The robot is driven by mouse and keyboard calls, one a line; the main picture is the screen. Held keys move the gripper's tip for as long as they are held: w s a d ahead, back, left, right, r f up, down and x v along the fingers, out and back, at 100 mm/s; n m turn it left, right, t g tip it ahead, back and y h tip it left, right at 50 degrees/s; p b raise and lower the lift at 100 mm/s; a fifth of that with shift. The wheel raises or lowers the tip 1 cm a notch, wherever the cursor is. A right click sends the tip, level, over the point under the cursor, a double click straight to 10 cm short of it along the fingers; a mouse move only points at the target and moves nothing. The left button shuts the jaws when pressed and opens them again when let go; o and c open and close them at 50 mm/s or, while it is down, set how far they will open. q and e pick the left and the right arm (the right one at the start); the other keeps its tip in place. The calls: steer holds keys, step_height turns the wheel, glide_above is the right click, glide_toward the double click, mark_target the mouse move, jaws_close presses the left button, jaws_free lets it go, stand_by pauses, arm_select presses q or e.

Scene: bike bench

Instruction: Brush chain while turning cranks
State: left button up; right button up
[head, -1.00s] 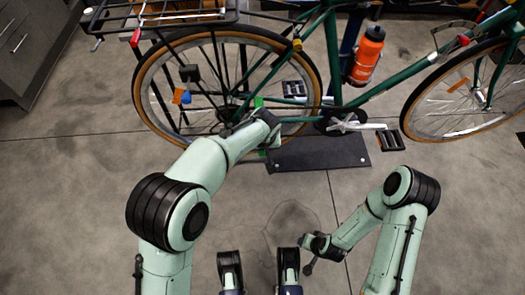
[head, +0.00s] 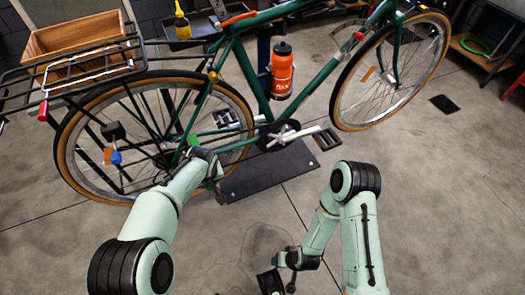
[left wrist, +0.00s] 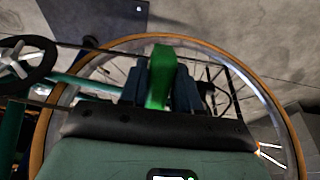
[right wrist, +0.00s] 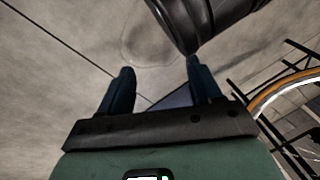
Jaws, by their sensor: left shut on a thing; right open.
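The green bike stands with its silver crank (head: 287,135), a near pedal (head: 326,138) and a far pedal (head: 226,118) low in the middle of the head view. The chain runs from the crank back towards the rear wheel; its links are too small to make out. My left gripper (head: 201,152) is shut on a green brush (head: 193,140) beside the rear wheel near the chain's rear end. The brush (left wrist: 158,77) stands between the fingers in the left wrist view, where the crank (left wrist: 20,65) shows at left. My right gripper (right wrist: 160,88) is open and empty, low above the floor, away from the crank.
A dark base plate (head: 265,172) lies under the bike. The rear rack carries a wooden crate (head: 80,42). An orange bottle (head: 282,72) sits on the frame. Floor right of the plate is clear.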

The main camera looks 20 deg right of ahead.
steer(key=w+d+m+t, duration=0.4)
steer(key=w+d, duration=0.2)
steer(key=w, duration=0.3)
steer(key=m+t+h, duration=0.3)
steer(key=m+t, duration=0.4)
steer(key=t, duration=0.1)
glide_toward(333, 147)
steer(key=w+a+f, duration=0.2)
steer(key=a+f, duration=0.6)
steer(key=f, duration=0.2)
steer(key=d+r+m+t+y, duration=0.1)
steer(key=d+r+m+t, duration=0.15)
steer(key=d+r, duration=0.55)
steer(key=shift+n+t, duration=0.25)
steer(key=shift+t, duration=0.2)
steer(key=w, duration=0.6)
steer(key=w+d+f, duration=0.1)
steer(key=w, duration=0.3)
steer(key=shift+f, duration=0.1)
jaws_close()
